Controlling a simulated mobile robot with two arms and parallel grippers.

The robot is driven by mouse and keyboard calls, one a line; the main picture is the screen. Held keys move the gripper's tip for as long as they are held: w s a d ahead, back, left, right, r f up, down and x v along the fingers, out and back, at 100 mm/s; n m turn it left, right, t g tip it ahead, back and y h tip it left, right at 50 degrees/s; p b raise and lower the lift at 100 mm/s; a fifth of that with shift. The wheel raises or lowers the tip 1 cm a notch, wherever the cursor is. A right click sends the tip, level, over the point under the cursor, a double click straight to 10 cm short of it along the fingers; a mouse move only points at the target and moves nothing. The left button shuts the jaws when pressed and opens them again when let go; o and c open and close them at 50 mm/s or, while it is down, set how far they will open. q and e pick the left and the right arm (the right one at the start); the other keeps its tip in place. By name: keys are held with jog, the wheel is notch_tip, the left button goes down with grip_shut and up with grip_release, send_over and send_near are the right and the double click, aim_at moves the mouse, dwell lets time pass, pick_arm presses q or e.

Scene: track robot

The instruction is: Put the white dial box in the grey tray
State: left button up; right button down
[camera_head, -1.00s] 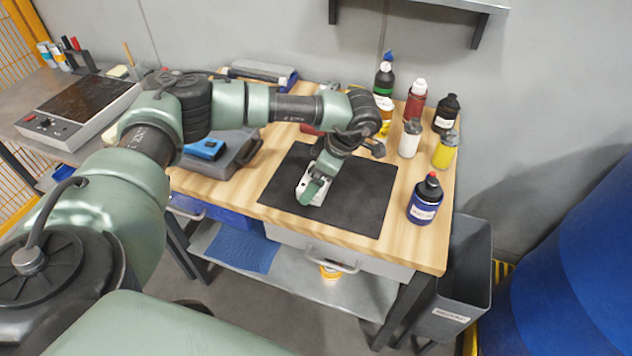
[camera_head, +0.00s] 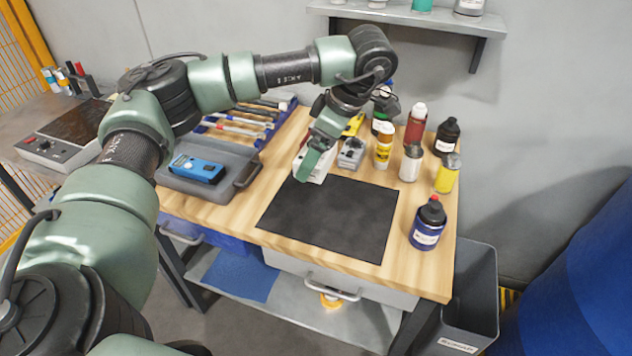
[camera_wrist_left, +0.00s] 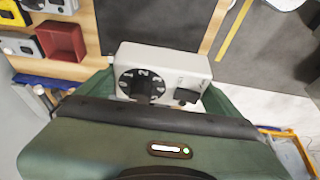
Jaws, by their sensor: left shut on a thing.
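The white dial box (camera_wrist_left: 190,62) is between the green fingers of my left gripper (camera_head: 312,164), which is shut on it. Its black dial and a small dark knob face the camera in the left wrist view. In the head view the white dial box (camera_head: 322,174) is partly hidden by a finger and appears held up near the back edge of the black mat. The grey tray (camera_head: 239,181) lies to the left on the wooden bench, with a blue device (camera_head: 196,169) in it. My right gripper is not in view.
The black mat (camera_head: 328,217) is bare. A grey device (camera_head: 351,153) and several bottles, including a white one (camera_head: 410,163), stand right of the gripper. A blue bottle (camera_head: 428,224) stands at the front right. A wall shelf (camera_head: 420,20) is above.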

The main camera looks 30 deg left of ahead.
aim_at(307, 148)
pick_arm(q)
notch_tip(307, 148, up, 5)
jog(key=shift+r+p, duration=0.1)
jog(key=shift+p, duration=0.2)
jog(key=shift+d, duration=0.1)
